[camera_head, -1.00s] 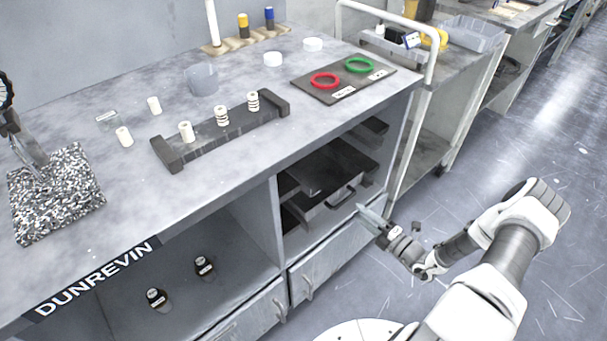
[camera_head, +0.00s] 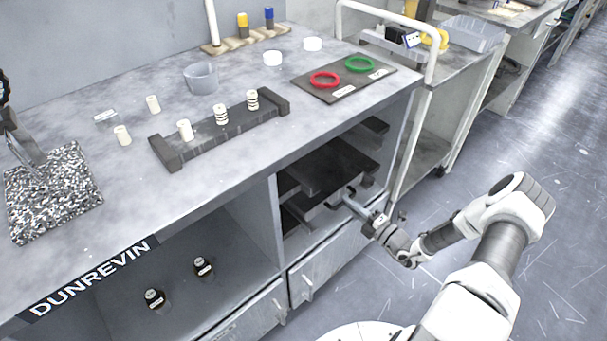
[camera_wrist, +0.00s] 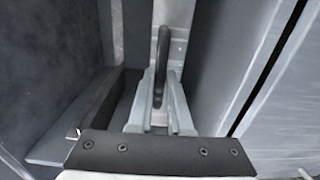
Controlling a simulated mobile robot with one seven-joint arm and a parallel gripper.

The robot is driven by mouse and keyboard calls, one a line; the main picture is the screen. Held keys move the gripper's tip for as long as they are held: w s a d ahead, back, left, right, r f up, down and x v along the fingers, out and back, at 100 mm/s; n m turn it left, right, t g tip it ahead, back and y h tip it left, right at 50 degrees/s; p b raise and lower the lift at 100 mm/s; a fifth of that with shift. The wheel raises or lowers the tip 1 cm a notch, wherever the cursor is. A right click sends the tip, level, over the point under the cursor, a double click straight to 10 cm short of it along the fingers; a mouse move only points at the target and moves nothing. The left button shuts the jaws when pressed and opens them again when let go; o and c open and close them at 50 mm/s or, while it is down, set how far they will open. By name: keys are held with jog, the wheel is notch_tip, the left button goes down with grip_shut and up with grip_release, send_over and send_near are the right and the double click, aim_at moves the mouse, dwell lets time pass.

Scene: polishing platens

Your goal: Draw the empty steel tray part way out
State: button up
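The steel tray (camera_head: 322,172) sits in the right-hand bay of the bench, under the top, and its inside looks dark. In the wrist view its pale metal front (camera_wrist: 181,42) shows with a dark bar handle (camera_wrist: 162,50) on it. My gripper (camera_head: 349,199) is at the front of the tray. In the wrist view the handle stands between the two fingertips (camera_wrist: 160,76), with narrow gaps seeming to show beside it, so the gripper looks open around it. In the head view my fingers partly hide the handle.
Bay walls and dark runners lie close on both sides of my gripper. A drawer front (camera_head: 325,262) is below the bay, and a white-framed cart (camera_head: 424,150) stands to the right. The floor (camera_head: 560,230) on the right is clear.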

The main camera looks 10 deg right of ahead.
grip_shut()
jog(key=shift+r, duration=0.1)
jog(key=v, duration=1.2)
jog(key=shift+p, duration=0.3)
dwell(1.0)
jog(key=o, duration=0.6)
grip_release()
jog(key=shift+o, duration=0.2)
